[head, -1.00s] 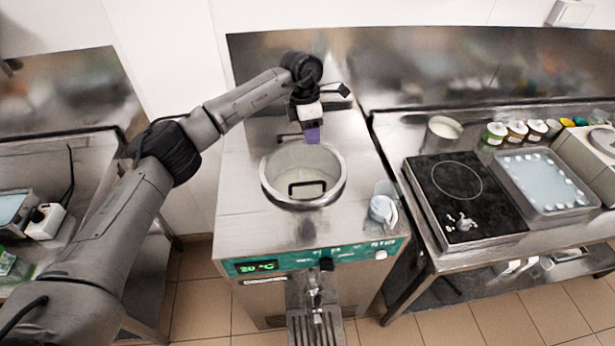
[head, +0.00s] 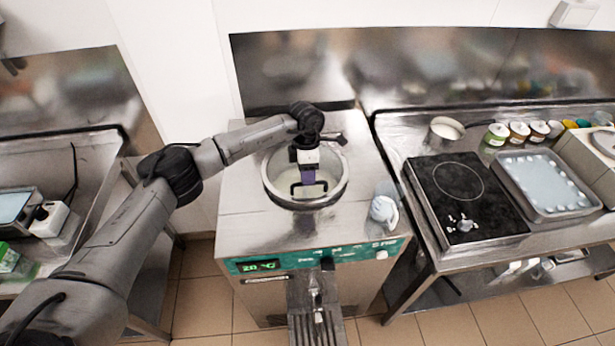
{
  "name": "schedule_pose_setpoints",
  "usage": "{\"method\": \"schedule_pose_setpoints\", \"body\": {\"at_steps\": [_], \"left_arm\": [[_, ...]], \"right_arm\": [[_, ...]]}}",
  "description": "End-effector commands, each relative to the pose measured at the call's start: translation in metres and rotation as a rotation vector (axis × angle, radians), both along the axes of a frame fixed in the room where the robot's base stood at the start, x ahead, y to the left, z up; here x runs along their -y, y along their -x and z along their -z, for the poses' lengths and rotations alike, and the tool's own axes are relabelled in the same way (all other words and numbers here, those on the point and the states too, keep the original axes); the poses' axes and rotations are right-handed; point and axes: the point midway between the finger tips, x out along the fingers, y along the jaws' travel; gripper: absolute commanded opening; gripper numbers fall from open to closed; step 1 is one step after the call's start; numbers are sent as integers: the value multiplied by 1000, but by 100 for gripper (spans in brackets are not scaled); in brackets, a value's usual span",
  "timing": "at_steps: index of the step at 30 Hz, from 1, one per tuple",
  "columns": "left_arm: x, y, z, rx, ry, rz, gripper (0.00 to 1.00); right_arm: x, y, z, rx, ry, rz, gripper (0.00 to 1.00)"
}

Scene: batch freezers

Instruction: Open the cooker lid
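The cooker (head: 245,205) is a steel machine with a green front panel and a round opening on top. Its lid (head: 283,180) looks clear within a metal rim and carries a black bar handle (head: 309,196). The lid appears to lie on the opening. My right gripper is not in view.
A small white-and-clear cup (head: 383,209) stands on the cooker's right front corner. A black hob (head: 460,195), a tray (head: 545,183), a pot (head: 446,129) and several jars stand on the right counter. A steel counter (head: 88,200) is at the left.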

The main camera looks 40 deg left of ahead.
Motion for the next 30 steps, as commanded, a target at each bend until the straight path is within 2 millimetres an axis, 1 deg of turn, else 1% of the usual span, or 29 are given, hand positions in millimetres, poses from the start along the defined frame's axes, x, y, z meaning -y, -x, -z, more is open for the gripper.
{"method": "schedule_pose_setpoints", "body": {"at_steps": [3,6,18,30], "left_arm": [[2,2,11,-1,0,0,38],[3,2,16,-1,1,0,38],[3,3,20,1,1,0,38],[3,3,19,1,1,0,0]], "right_arm": [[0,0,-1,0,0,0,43],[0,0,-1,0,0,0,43],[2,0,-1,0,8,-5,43],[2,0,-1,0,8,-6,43]]}}
